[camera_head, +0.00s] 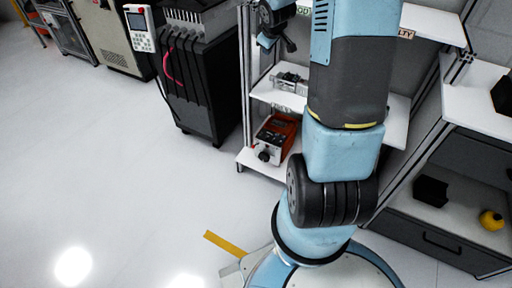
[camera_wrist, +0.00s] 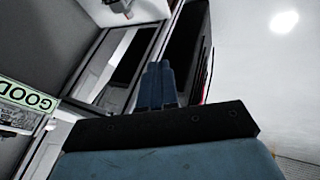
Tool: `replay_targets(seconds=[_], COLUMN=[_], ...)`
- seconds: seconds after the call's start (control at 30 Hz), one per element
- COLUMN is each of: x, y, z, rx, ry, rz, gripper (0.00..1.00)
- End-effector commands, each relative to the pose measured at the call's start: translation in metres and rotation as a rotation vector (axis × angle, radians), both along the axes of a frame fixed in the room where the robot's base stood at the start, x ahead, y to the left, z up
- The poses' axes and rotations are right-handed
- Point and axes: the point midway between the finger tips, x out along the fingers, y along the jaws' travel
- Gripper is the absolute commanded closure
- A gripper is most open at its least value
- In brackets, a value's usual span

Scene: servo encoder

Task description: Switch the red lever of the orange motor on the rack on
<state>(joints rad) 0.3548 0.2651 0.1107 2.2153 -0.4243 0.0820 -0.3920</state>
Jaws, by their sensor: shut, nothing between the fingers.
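The orange motor (camera_head: 277,136) sits on the lowest white shelf of the rack (camera_head: 247,158) in the head view. It is an orange box with a pale front and a dark round knob. Its red lever is too small to make out. My gripper (camera_wrist: 158,66) shows in the wrist view with its blue fingers shut together and nothing between them. The motor does not show clearly in the wrist view, and the fingers are not near it there. In the head view my arm covers the right part of the rack.
A grey metal device (camera_head: 290,83) lies on the shelf above the motor. A black cabinet (camera_head: 200,85) stands left of the rack. A right-hand shelf unit holds a black box (camera_head: 431,191) and a yellow object (camera_head: 491,220). The floor at left is clear.

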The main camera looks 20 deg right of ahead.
Motion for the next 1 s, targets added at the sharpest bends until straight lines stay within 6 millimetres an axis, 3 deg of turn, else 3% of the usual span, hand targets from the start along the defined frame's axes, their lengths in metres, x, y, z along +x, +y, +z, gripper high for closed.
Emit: replay_targets(seconds=[0.5, 1.0], x=[0.045, 0.057], y=[-0.038, -0.056], z=[-0.125, -0.254], rx=[0.008, 0.062], ry=[-0.017, -0.080], rz=[0.163, 0.298], gripper=[1.00, 1.00])
